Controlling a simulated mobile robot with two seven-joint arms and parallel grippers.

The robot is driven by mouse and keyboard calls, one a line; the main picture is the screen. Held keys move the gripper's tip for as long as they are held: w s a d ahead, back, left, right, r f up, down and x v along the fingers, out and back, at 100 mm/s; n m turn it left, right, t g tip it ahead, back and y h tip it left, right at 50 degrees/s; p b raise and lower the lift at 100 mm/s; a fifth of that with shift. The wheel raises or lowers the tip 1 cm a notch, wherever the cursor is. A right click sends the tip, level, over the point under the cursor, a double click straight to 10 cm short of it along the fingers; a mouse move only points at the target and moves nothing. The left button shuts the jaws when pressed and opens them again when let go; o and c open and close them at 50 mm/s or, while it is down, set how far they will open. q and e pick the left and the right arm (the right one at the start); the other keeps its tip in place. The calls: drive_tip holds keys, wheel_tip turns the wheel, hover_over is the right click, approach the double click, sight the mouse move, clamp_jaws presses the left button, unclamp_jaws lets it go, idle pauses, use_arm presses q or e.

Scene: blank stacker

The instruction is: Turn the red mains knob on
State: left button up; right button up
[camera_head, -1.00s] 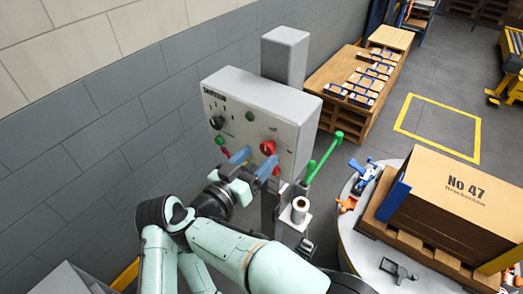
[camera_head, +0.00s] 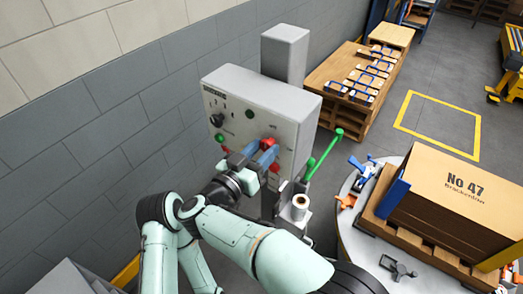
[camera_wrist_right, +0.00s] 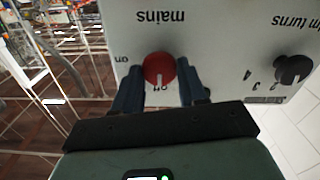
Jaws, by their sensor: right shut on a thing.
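The red mains knob (camera_head: 269,142) is on the front of the grey control box (camera_head: 312,118), partly hidden by my right gripper (camera_head: 262,151) in the head view. In the right wrist view, which is upside down to the lettering, the knob (camera_wrist_right: 159,67) sits between the two dark blue fingers of my right gripper (camera_wrist_right: 160,74). The gripper is shut on the knob's sides. The knob's white mark points down in the picture, at the "off" label; the "on" label is to its left. My left gripper is out of view.
A black dial (camera_wrist_right: 293,69) is beside the mains knob on the panel. A green lever (camera_head: 325,152) and a white roll (camera_head: 300,203) are right of and below the box. A brick wall (camera_head: 110,120) stands at the left. A round table (camera_head: 350,235) carries a loaded pallet.

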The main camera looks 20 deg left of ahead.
drive_tip(key=m+b, duration=0.3)
drive_tip(key=shift+f+m, duration=0.15)
drive_tip(key=shift+m, duration=0.25)
drive_tip(key=m+b, duration=0.4)
drive_tip(key=m, duration=0.1)
drive_tip(key=shift+d, duration=0.1)
drive_tip(key=m+b, duration=0.3)
drive_tip(key=m, duration=0.1)
drive_tip(key=shift+m, duration=0.4)
use_arm(q)
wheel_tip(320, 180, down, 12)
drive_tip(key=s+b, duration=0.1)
drive_tip(key=b, duration=0.1)
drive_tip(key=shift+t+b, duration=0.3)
drive_tip(key=shift+b, duration=0.05)
use_arm(e)
drive_tip(key=shift+m, duration=2)
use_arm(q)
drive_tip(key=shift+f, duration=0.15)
use_arm(e)
drive_tip(key=o, duration=1.1)
drive_tip(key=shift+s, duration=0.1)
drive_tip(key=shift+c, duration=0.2)
